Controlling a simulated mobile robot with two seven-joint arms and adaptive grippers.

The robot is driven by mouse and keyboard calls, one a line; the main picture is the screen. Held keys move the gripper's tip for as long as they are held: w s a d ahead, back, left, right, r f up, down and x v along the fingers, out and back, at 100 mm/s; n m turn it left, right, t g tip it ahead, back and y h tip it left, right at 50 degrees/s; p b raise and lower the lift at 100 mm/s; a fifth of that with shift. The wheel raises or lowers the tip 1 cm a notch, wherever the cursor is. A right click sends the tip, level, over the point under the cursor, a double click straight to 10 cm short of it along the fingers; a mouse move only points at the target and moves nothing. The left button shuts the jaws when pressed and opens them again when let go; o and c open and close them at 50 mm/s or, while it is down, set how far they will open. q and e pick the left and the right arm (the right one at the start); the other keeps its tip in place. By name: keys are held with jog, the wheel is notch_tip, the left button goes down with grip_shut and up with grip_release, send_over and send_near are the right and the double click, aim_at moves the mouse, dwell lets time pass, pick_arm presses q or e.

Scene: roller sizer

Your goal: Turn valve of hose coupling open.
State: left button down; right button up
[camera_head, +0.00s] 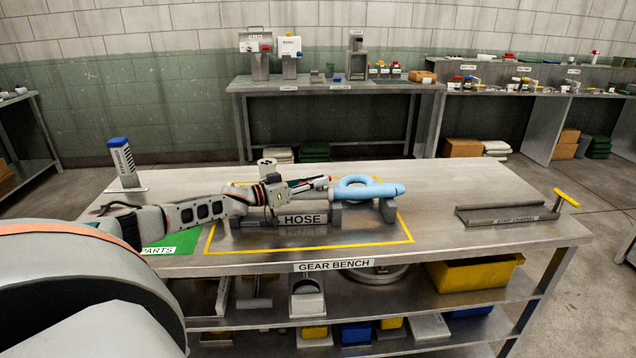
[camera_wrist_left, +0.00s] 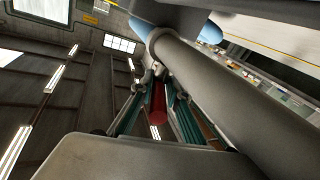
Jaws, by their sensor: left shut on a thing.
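The hose coupling lies on a grey stand with a HOSE sign (camera_head: 303,219) on the bench. Its light blue hose (camera_head: 372,191) forms a loop and points right. My left gripper (camera_head: 318,184) reaches in from the left, just above the coupling beside the loop. In the left wrist view the coupling's grey pipe (camera_wrist_left: 225,95) runs diagonally close to the gripper. A red valve handle (camera_wrist_left: 157,104) shows between the two fingers, and the gripper is shut on it. The arm hides part of the coupling in the head view. My right gripper is not in view.
The gear bench (camera_head: 470,190) has a yellow outline around the hose stand. A metal channel (camera_head: 510,215) with a yellow handle lies at the right. A blue-topped post (camera_head: 123,160) stands at the back left. A yellow bin (camera_head: 475,273) sits on the shelf below.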

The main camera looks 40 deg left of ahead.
pick_arm(q)
jog(key=c, duration=2)
grip_release()
jog(key=shift+c, duration=0.2)
jog(key=shift+s+a, duration=0.2)
jog(key=shift+s, duration=0.2)
jog(key=v, duration=1.1)
